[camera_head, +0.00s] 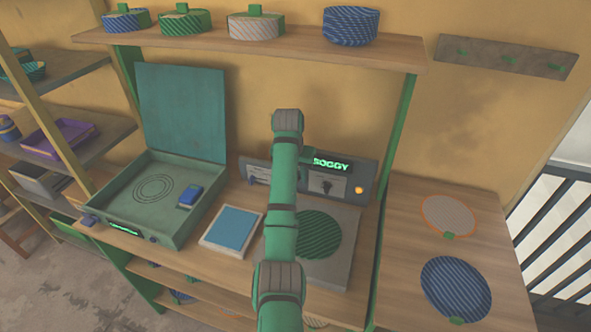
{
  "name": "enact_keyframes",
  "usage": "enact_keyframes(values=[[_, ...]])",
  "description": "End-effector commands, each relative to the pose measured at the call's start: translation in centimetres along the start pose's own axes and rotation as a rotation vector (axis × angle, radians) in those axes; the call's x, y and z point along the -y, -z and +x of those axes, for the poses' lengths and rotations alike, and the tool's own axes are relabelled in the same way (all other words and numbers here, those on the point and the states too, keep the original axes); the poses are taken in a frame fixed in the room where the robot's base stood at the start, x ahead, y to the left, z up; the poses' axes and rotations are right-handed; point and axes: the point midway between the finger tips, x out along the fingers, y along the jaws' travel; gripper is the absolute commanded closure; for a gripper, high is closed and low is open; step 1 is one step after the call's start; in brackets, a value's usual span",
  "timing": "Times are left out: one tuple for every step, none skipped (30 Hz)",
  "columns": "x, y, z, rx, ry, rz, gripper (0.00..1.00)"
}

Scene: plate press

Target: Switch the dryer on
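A grey control panel (344,182) stands at the back of the workbench with a lit green display reading "SOGGY" (332,164). A small dark switch or knob (327,187) is on it, and an orange lamp (359,190) glows at its right end. A grey slab (344,238) with a green striped disc (319,235) lies in front of the panel. I cannot tell for certain which unit is the dryer. My arm stands upright in front of the panel and slab and hides part of both. My gripper's fingers are not visible.
An open teal box (190,228) with a raised lid (183,113) stands left, holding a blue block (190,195). A blue-topped pad (231,230) lies beside it. Two round plates lie right, grey (449,216) and blue striped (455,287). A shelf (285,53) with several round containers hangs above.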

Motion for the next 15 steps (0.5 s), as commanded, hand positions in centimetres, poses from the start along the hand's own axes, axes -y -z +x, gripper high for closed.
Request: enact_keyframes(values=[[0.0, 0.1, -0.6, -0.003, 0.001, 0.000, 0.69], [0.1, 0.1, -0.9, -0.003, 0.001, 0.000, 0.69], [0.1, 0.1, -1.5, -0.004, 0.001, 0.000, 0.69], [0.1, 0.1, -2.0, -0.004, 0.001, 0.000, 0.69], [0.1, 0.1, -2.6, -0.005, 0.002, 0.000, 0.69], [0.1, 0.1, -3.4, -0.004, 0.001, 0.000, 0.69], [0.1, 0.1, -4.0, -0.004, 0.001, 0.000, 0.69], [0.1, 0.1, -4.6, -0.005, 0.002, 0.000, 0.69], [0.1, 0.1, -5.5, -0.005, 0.002, 0.000, 0.69], [0.1, 0.1, -6.2, -0.005, 0.003, -0.001, 0.69], [0.1, 0.1, -6.8, -0.004, 0.002, 0.000, 0.69], [0.1, 0.1, -7.7, -0.005, 0.002, 0.001, 0.69], [0.1, 0.1, -8.2, -0.004, 0.002, 0.001, 0.69], [0.3, 0.1, -8.3, -0.005, 0.005, -0.001, 0.69], [0.3, 0.3, -8.6, -0.009, 0.006, 0.001, 0.69]])
